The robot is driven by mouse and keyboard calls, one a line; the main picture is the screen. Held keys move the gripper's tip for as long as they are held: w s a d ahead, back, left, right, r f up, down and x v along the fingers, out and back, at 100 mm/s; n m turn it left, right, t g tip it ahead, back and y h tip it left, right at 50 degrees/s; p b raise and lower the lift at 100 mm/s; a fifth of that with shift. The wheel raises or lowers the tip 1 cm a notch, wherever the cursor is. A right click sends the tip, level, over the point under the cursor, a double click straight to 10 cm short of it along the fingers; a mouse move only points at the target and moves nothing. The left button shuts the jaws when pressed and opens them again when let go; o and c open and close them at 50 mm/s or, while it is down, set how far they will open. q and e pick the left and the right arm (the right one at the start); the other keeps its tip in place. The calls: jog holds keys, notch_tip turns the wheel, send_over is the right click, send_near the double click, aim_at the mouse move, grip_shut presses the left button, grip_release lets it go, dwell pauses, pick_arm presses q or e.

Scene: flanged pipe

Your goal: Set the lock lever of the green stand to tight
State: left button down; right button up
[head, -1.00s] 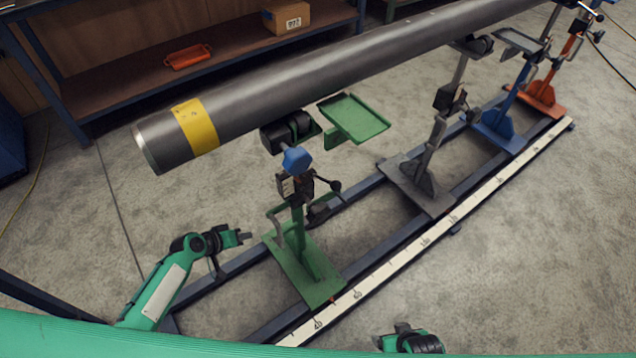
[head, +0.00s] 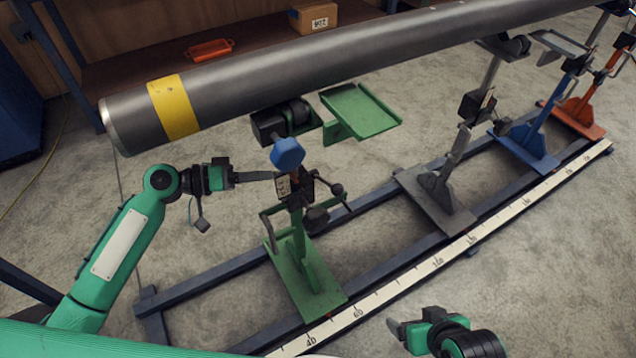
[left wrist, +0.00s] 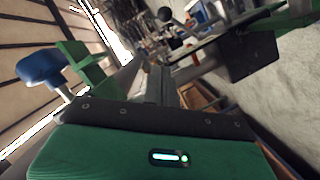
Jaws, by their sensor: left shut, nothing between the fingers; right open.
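The green stand (head: 305,285) stands on the rail frame under the near end of the pipe. It carries a blue knob (head: 287,153), a dark clamp block with a small label, and a lever with a black ball end (head: 337,189). I cannot tell the lever's setting. My left gripper (head: 268,176) is shut and empty, its tips just left of the clamp block and below the blue knob; contact is unclear. In the left wrist view the blue knob (left wrist: 42,67) is at left and a black ball (left wrist: 165,14) is at top. My right gripper (head: 398,328) is open, low at right of the stand.
The grey pipe (head: 300,72) with a yellow band runs overhead. A green tray (head: 360,110) juts out beside the stand. Grey (head: 440,198), blue (head: 525,145) and orange (head: 580,115) stands follow along the rail. A white scale (head: 400,287) edges the rail; floor is clear in front.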

pick_arm(q)
send_over(323, 209)
jog(key=w+a, duration=0.1)
jog(key=w, duration=0.1)
jog(key=shift+f, duration=2.1)
jog(key=shift+a, duration=0.2)
pick_arm(e)
jog(key=shift+s+d+r+g, duration=0.2)
jog(key=shift+s+d+g, duration=0.1)
jog(key=shift+s+d, duration=0.15)
pick_arm(q)
jog(key=shift+f, duration=0.1)
pick_arm(e)
jog(key=shift+w+f, duration=0.1)
